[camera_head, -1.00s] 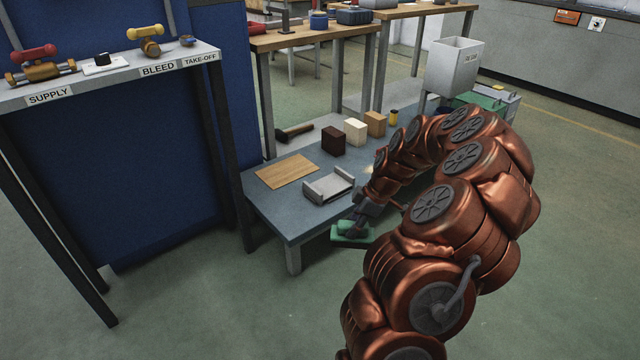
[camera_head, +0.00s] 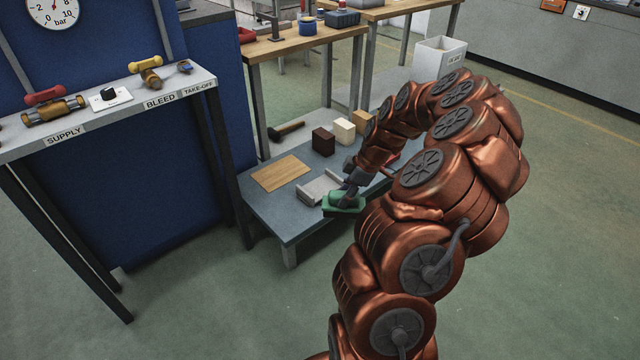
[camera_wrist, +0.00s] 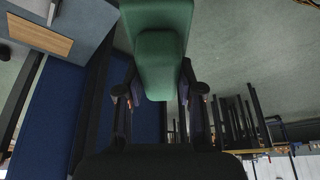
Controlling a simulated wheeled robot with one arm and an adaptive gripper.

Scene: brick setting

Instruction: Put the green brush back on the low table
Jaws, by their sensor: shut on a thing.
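My gripper (camera_head: 347,188) is shut on the green brush (camera_head: 343,205), at the front right edge of the low table (camera_head: 264,214) in the head view. The brush lies level in the picture and hides part of the edge; I cannot tell whether it touches the table. In the wrist view the green brush (camera_wrist: 160,60) is between the two fingers of my gripper (camera_wrist: 160,100). A corner of the low table (camera_wrist: 85,25) shows at the upper left there. A grey metal tray (camera_head: 320,187) on the table is just left of the brush and partly hidden by my gripper.
A wooden board (camera_head: 280,173) lies on the table's left half. The table's front left surface is clear.

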